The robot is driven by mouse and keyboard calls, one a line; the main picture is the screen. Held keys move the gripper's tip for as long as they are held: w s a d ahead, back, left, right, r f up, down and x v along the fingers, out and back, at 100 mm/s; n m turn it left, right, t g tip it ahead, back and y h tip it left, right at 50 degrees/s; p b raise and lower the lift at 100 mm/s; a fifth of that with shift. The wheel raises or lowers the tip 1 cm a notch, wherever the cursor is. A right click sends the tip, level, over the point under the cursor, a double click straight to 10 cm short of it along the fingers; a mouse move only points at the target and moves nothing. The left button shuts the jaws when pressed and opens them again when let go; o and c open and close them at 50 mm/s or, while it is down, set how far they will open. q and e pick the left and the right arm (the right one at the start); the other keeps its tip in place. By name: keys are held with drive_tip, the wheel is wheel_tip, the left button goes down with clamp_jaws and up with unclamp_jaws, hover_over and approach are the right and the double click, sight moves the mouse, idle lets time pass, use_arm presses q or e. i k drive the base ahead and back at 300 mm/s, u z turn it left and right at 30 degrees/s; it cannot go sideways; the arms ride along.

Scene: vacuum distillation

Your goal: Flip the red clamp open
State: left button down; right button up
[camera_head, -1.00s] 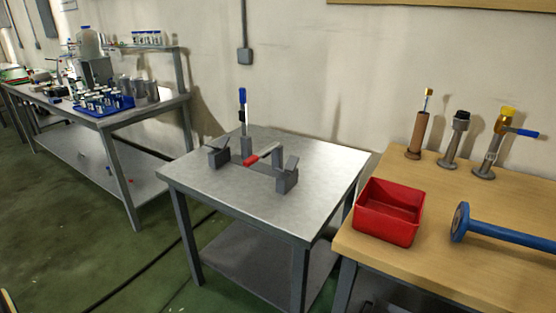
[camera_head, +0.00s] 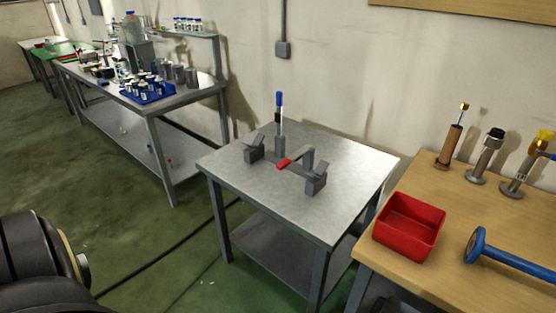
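The red clamp shows as a red-tipped handle (camera_head: 284,164) low over the small metal table (camera_head: 240,178), pointing left from a grey bracket. A second clamp with a blue-tipped handle (camera_head: 279,101) stands upright behind it. Two grey V-shaped holders (camera_head: 254,152) and (camera_head: 315,181) flank the handles. The red handle lies down, close to level. Neither gripper is in view. Only a dark part of my own arm shows at the lower left.
A wooden bench (camera_head: 420,262) at the right holds a red bin (camera_head: 409,226), a blue flanged part (camera_head: 477,246) and several upright fittings. A long bench (camera_head: 140,108) with labware stands at the back left. The floor before the metal table is clear.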

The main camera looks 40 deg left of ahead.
sight(297, 155)
drive_tip(key=u, duration=0.55)
drive_tip(key=k, duration=0.65)
drive_tip(key=u, duration=0.85)
drive_tip(key=i, duration=0.85)
drive_tip(key=z, duration=0.7)
drive_tip(key=i, duration=0.6)
drive_tip(key=z, duration=0.55)
